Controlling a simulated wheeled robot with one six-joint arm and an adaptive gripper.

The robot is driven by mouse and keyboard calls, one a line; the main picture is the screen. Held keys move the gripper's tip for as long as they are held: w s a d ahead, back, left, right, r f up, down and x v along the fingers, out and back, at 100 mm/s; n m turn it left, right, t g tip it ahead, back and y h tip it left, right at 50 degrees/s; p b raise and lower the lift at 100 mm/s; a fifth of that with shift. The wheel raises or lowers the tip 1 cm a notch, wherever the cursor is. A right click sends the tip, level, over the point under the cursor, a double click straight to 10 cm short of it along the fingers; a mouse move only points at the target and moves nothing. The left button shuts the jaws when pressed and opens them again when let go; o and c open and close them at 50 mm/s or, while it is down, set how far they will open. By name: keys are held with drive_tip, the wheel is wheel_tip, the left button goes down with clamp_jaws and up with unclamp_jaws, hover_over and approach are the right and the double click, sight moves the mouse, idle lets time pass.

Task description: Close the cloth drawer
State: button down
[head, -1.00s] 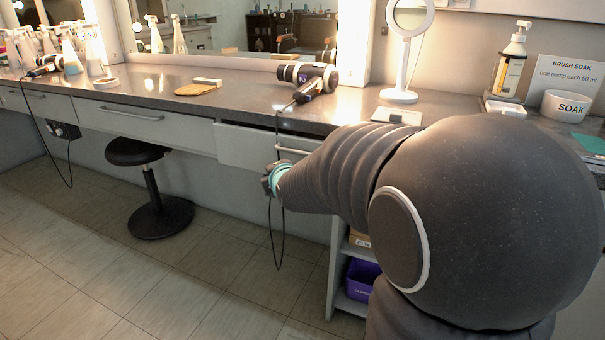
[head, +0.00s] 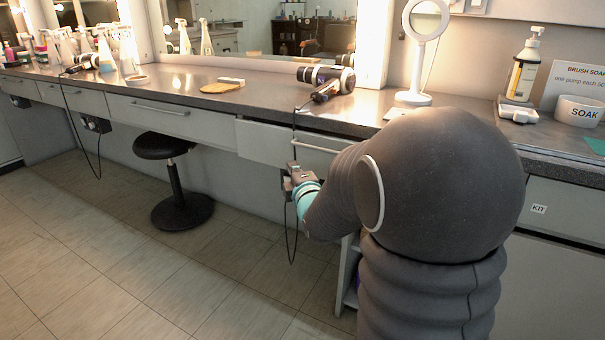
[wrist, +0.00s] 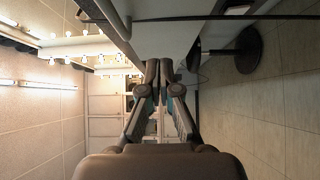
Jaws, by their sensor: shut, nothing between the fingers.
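A pale drawer (head: 262,143) with a bar handle is under the dark counter, behind my gripper; no cloth label is readable on it. Its front looks nearly flush with the neighbouring fronts; a small remaining gap cannot be ruled out. My gripper (head: 291,174) is shut and empty, just in front of the drawer's lower part, below the handle. In the wrist view my gripper (wrist: 159,63) has its fingers together, with their tips close to a pale front panel (wrist: 165,38). Contact cannot be told. My arm hides the drawer's right end.
A hair dryer (head: 328,82) lies on the counter above, its cable hanging past the drawer front near my gripper. A black stool (head: 178,212) stands to the left. The tiled floor in front is clear.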

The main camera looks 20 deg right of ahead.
sight(292, 152)
drive_tip(key=w, duration=0.1)
drive_tip(key=w+d, duration=0.1)
drive_tip(key=w, duration=0.1)
drive_tip(key=w+p, duration=0.1)
drive_tip(key=w, duration=0.1)
drive_tip(key=shift+d, duration=0.4)
drive_tip(key=shift+w+d, duration=0.45)
drive_tip(key=shift+w, duration=0.05)
drive_tip(key=shift+w+d, duration=0.1)
drive_tip(key=shift+d, duration=0.05)
